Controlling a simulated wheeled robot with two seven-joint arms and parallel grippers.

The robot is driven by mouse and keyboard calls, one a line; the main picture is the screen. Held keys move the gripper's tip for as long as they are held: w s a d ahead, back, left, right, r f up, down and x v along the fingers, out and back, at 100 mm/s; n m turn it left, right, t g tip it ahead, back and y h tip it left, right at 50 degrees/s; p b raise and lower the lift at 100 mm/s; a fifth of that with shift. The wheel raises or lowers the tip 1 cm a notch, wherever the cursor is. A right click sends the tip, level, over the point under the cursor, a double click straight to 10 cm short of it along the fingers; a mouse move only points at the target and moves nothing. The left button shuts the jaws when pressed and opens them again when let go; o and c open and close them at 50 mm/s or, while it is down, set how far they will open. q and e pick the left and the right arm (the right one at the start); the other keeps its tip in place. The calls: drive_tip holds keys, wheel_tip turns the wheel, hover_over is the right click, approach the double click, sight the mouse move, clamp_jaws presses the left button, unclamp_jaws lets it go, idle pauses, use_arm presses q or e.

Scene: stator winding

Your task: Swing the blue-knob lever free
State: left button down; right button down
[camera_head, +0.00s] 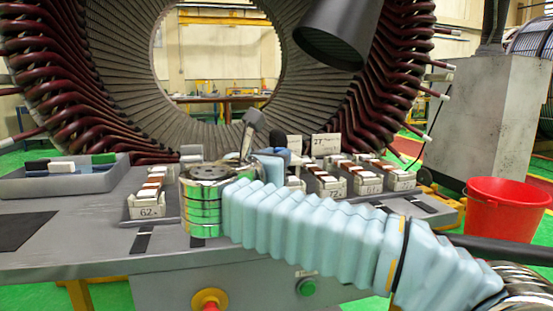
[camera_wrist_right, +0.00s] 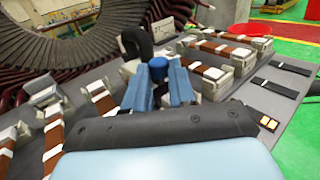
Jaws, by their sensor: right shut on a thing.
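A blue knob (camera_wrist_right: 158,62) shows between the blue fingers of my right gripper (camera_wrist_right: 160,78) in the right wrist view. The fingers are closed on it. In the head view my right gripper (camera_head: 268,158) is beside the top of a green-banded round fixture (camera_head: 204,205), largely hidden behind my sleeved arm. A grey metal bar (camera_head: 248,132) stands tilted just left of the gripper; I cannot tell whether it joins the knob. A black rounded part (camera_wrist_right: 137,42) is just beyond the knob. My left gripper is not in view.
Bins of strips, one marked 62 (camera_head: 148,212), sit on the grey table (camera_head: 90,235) around the fixture. The large wound stator (camera_head: 75,85) stands behind. A dark hood (camera_head: 338,32) hangs above. A red bucket (camera_head: 505,207) is on the right.

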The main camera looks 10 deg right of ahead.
drive_tip(key=c, duration=0.9)
unclamp_jaws()
drive_tip(key=shift+c, duration=0.2)
drive_tip(key=b+v, duration=0.2)
drive_tip(key=v, duration=1.1)
drive_tip(key=shift+s+a, duration=0.3)
